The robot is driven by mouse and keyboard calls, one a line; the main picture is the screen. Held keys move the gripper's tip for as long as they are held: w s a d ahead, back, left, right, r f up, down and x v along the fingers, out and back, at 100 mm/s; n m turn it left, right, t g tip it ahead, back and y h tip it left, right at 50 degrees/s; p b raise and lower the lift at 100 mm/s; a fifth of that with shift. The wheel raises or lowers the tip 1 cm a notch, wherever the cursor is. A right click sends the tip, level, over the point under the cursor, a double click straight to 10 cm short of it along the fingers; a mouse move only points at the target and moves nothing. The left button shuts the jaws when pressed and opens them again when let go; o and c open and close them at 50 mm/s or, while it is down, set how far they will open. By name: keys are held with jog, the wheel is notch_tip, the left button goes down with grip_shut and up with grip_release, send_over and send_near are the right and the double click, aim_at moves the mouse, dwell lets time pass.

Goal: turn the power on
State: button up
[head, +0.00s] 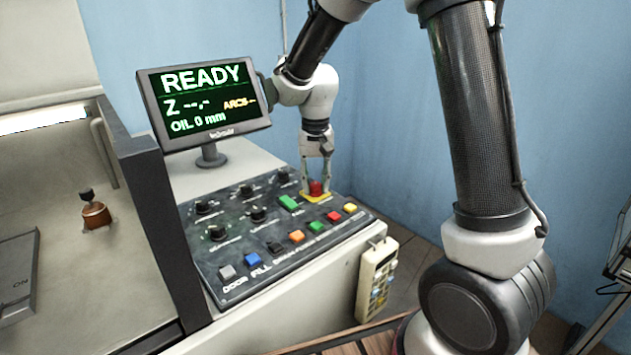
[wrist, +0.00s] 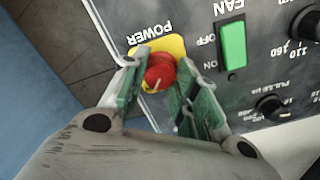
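The red power knob (head: 315,188) sits on a yellow plate (head: 318,198) at the far right corner of the control panel (head: 262,278). In the wrist view the red knob (wrist: 159,72) has a pale mark on its face, beside the printed word POWER. My gripper (head: 316,182) points down over the knob. In the wrist view, the green-padded fingers (wrist: 157,85) stand on either side of the knob. The left finger looks very near its side; I cannot tell whether either finger touches it. The screen (head: 205,103) reads READY.
A green FAN switch (wrist: 232,45) and black dials (wrist: 272,107) lie near the knob. Several coloured buttons (head: 296,236) line the panel's front. A hand pendant (head: 376,280) hangs at the panel's right side. A blue wall (head: 390,120) stands behind.

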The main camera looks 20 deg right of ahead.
aim_at(315, 184)
jog(key=o, duration=0.3)
jog(key=shift+r, duration=0.1)
notch_tip(315, 184, up, 12)
jog(key=shift+f, duration=0.1)
dwell(0.3)
